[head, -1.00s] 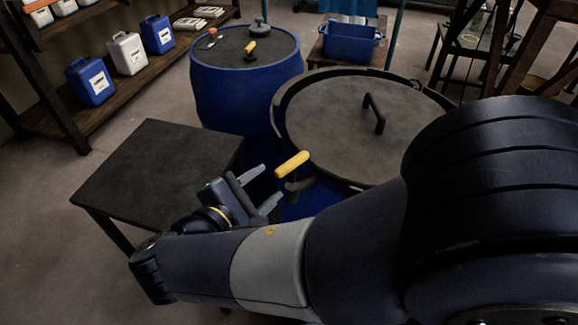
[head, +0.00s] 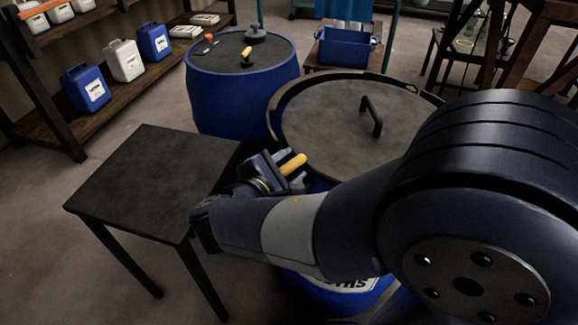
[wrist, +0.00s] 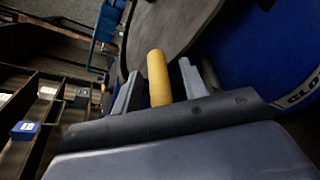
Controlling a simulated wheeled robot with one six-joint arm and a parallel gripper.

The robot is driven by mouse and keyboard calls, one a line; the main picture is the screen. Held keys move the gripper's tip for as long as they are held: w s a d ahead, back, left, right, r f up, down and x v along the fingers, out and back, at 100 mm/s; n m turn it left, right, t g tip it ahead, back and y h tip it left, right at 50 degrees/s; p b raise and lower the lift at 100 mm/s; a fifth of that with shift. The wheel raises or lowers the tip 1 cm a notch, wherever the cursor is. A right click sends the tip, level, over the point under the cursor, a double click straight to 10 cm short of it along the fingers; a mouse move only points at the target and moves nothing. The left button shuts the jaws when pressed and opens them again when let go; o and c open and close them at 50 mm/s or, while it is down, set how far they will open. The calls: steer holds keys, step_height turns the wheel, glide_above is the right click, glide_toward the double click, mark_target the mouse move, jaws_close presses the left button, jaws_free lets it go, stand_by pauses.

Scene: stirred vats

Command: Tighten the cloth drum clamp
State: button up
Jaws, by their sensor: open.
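The clamp handle is a yellow grip (head: 293,164) at the left rim of the near blue drum (head: 335,284). It also shows in the wrist view (wrist: 157,77), upright between my two grey fingers. My gripper (head: 284,170) is open around the handle, with a gap visible on the right side in the wrist view (wrist: 160,88). The drum has a flat dark lid (head: 345,130) with a raised black bar handle (head: 371,116). Part of a white label with dark letters shows on the drum's front. The clamp's lower part is hidden behind my gripper.
A dark table (head: 150,180) stands left of the drum. A second blue drum (head: 235,100) behind holds a yellow-handled tool (head: 246,55) and other small items. A blue bin (head: 345,48) is at the back. Shelves with jugs (head: 125,60) line the left.

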jaws_close()
stand_by(0.4)
